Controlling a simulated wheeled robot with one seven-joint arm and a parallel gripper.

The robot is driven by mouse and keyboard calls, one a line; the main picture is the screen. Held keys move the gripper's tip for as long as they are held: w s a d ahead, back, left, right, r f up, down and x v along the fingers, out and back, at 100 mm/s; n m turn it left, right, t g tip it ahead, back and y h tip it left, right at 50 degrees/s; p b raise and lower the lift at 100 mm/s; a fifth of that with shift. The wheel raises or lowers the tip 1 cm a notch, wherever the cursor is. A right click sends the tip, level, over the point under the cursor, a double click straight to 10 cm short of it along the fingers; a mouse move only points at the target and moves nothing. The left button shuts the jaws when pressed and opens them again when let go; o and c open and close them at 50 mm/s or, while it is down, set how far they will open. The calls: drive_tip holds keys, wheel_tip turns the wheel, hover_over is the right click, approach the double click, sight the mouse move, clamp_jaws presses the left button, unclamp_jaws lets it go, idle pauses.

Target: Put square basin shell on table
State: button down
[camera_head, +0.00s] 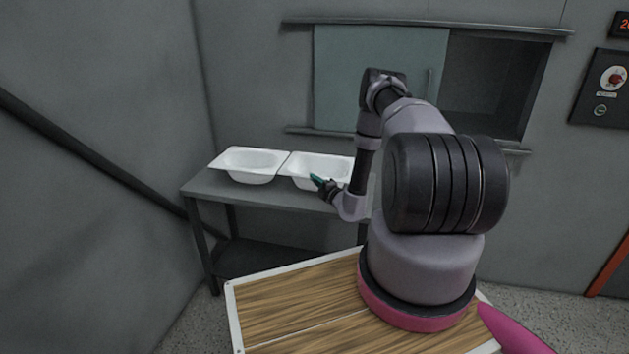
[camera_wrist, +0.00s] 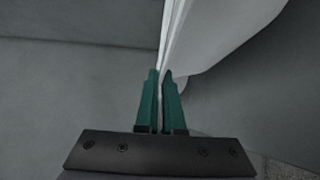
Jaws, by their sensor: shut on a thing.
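Two white basin shells are at the grey table (camera_head: 205,186) against the back wall. One shell (camera_head: 250,160) sits on the left part of the table. The other shell (camera_head: 318,162) is right beside it, partly behind my arm. My gripper (camera_head: 317,180) has its green fingers shut on the front rim of this right shell. In the wrist view my gripper (camera_wrist: 161,75) pinches the thin rim of the white shell (camera_wrist: 225,40), whose bowl bulges to the right. I cannot tell whether the right shell rests fully on the table top, or which shell is the square one.
A wood-topped surface (camera_head: 290,308) with a pale edge is in front, beneath my arm. A wall cabinet (camera_head: 375,75) with a sliding door and an open right side is above the table. A dark rail (camera_head: 90,150) slopes down the left wall.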

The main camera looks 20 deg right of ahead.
drive_tip(key=c, duration=1)
unclamp_jaws()
drive_tip(key=shift+c, duration=0.2)
